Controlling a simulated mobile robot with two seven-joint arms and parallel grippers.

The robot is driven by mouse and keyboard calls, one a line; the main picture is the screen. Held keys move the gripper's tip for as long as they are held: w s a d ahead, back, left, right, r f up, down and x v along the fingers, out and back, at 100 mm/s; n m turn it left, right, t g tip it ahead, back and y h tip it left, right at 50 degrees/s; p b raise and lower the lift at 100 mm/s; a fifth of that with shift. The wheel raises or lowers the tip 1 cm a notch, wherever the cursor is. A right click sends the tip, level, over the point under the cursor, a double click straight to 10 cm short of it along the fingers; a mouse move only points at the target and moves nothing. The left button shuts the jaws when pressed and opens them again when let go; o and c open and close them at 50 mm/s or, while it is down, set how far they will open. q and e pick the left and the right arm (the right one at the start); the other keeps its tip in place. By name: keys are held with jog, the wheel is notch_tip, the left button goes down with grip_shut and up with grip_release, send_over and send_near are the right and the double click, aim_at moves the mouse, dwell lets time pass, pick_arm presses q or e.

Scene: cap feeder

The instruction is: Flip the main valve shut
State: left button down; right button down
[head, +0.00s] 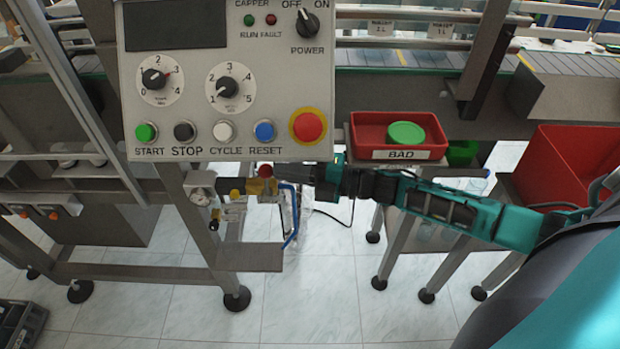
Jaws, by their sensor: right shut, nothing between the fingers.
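The valve assembly sits under the control panel, with a round gauge (201,196), brass fittings and a blue hose (291,215). A yellow valve handle (257,186) and a red knob (265,170) show at its top, just below the panel edge. My right gripper (281,176) reaches in from the right and is shut, with its fingertips right beside the red knob and yellow part. I cannot tell whether they touch. Which of these parts is the main valve is not clear. My left gripper is not in view.
The control panel (215,110) with its buttons hangs just above my right gripper. A red BAD tray (365,131) holding a green cap (406,134) stands above my right forearm. A red bin (572,170) is at the right. A metal frame leg (190,215) stands left of the valves.

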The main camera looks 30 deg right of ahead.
jog(key=shift+w+a+r, duration=0.2)
jog(key=shift+a+r, duration=0.1)
jog(key=shift+a, duration=0.05)
jog(key=shift+a+r, duration=0.1)
jog(key=shift+r, duration=0.1)
dwell(0.4)
